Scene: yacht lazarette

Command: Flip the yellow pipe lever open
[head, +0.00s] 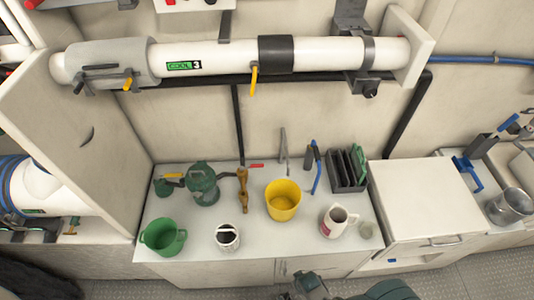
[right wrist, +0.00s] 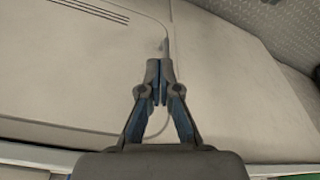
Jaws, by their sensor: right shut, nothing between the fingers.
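A white pipe (head: 215,62) runs across the wall at the top of the head view, with a green "COOL 3" label. A yellow lever (head: 254,80) hangs straight down beside the pipe's black collar (head: 276,55). A second, smaller yellow handle (head: 128,84) sits under the grey sleeve at the pipe's left end. My right gripper (right wrist: 160,82) is shut and empty in the right wrist view, its fingertips together in front of a pale panel. In the head view, parts of my right arm show at the bottom edge, well below the pipe and levers. My left gripper is out of view.
Below the pipe, a white counter (head: 190,263) holds a green bucket (head: 163,237), a yellow bucket (head: 283,200), a mug (head: 228,237), a jug (head: 337,221), a green lantern (head: 203,184) and a brass valve (head: 243,190). The wall between pipe and counter is mostly clear.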

